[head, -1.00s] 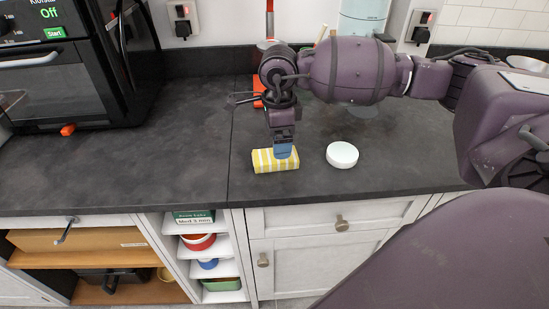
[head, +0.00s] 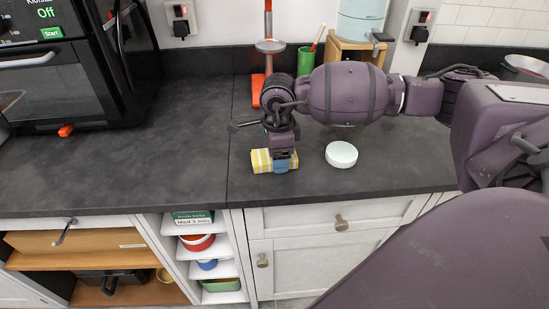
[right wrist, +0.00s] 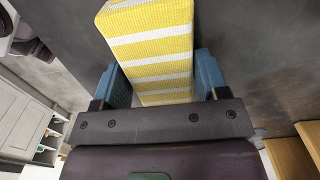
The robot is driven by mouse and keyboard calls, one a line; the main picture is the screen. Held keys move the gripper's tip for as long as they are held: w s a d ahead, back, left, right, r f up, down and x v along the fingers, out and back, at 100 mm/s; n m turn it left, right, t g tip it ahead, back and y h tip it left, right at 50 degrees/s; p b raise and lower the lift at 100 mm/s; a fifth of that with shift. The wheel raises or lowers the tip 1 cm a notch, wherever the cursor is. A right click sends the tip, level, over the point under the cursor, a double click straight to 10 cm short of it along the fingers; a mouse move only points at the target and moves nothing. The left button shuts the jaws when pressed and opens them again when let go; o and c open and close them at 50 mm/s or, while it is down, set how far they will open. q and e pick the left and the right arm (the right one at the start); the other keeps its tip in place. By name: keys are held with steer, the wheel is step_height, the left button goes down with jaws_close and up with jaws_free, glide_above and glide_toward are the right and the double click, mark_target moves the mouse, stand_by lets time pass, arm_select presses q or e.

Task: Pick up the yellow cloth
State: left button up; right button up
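The yellow cloth (head: 260,160) is a folded, block-like bundle with white stripes, lying on the dark worktop near its front edge. My right gripper (head: 282,163) points down over its right part. In the right wrist view the cloth (right wrist: 152,45) lies between the two blue fingers of the right gripper (right wrist: 162,78), one on each side. The fingers are wide apart and close to the cloth's sides; I see no clear squeeze on it. My left gripper is out of view.
Behind the arm stand a green cup (head: 306,60) and a wooden stand (head: 352,50). A black oven (head: 60,75) stands at the left. The worktop (head: 150,160) left of the cloth is clear.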

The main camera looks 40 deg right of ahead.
steer(key=c, duration=0.5)
steer(key=shift+o, duration=0.2)
step_height(320, 180, up, 20)
steer(key=p, duration=0.1)
